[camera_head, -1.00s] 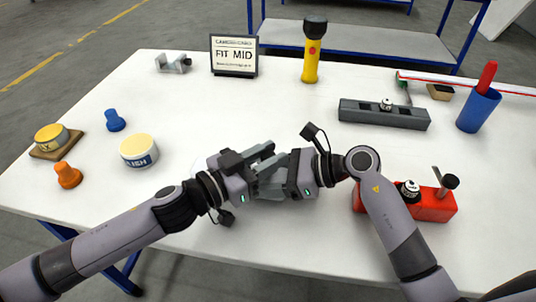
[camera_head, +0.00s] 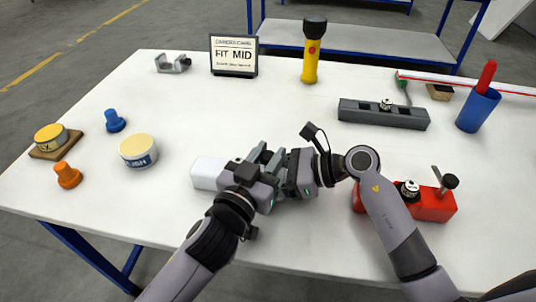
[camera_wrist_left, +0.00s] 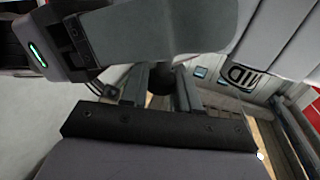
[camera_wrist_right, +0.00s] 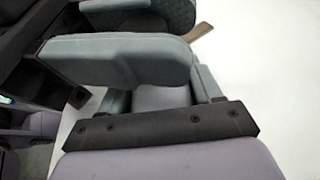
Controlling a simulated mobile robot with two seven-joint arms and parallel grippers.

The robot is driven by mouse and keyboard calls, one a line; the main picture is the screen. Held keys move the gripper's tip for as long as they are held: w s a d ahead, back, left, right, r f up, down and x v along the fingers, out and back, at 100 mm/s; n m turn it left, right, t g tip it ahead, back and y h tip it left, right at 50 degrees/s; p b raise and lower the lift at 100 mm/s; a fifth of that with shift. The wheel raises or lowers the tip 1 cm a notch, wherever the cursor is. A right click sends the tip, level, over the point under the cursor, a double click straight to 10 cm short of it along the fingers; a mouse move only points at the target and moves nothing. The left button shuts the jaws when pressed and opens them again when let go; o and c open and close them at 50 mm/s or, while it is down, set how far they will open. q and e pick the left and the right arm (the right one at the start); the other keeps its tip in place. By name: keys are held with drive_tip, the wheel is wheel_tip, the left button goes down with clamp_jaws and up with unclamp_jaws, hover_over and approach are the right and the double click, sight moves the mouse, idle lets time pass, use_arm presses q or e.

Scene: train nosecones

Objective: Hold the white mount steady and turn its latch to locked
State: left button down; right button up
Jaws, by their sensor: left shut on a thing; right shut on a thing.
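The white mount (camera_head: 207,172) lies on the table at the centre. Its left end shows as a plain white block. The rest is hidden by my two grippers, which meet over it. My left gripper (camera_head: 264,158) comes in from the near side and is shut. In the left wrist view a dark round piece (camera_wrist_left: 160,78), seemingly the latch, sits between its fingers. My right gripper (camera_head: 276,178) comes in from the right and is shut, seemingly on the mount's right part. Its grip point is hidden in the head view. The latch's angle cannot be read.
A red mount (camera_head: 432,205) stands right, near my right forearm. A grey mount (camera_head: 385,115) lies behind. A polish tin (camera_head: 138,151), blue knob (camera_head: 115,121) and orange knob (camera_head: 68,176) stand left. A FIT MID sign (camera_head: 234,56) and yellow flashlight (camera_head: 311,60) stand at the back.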

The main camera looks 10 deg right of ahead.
use_arm(q)
drive_tip(key=shift+r, duration=0.5)
drive_tip(key=c, duration=0.9)
unclamp_jaws()
drive_tip(key=shift+f, duration=0.15)
drive_tip(key=shift+f, duration=0.1)
drive_tip(key=shift+s+a+f, duration=0.1)
drive_tip(key=shift+s+a, duration=0.05)
drive_tip(key=shift+s, duration=0.05)
drive_tip(key=shift+v, duration=5.75)
drive_tip(key=shift+o, duration=0.4)
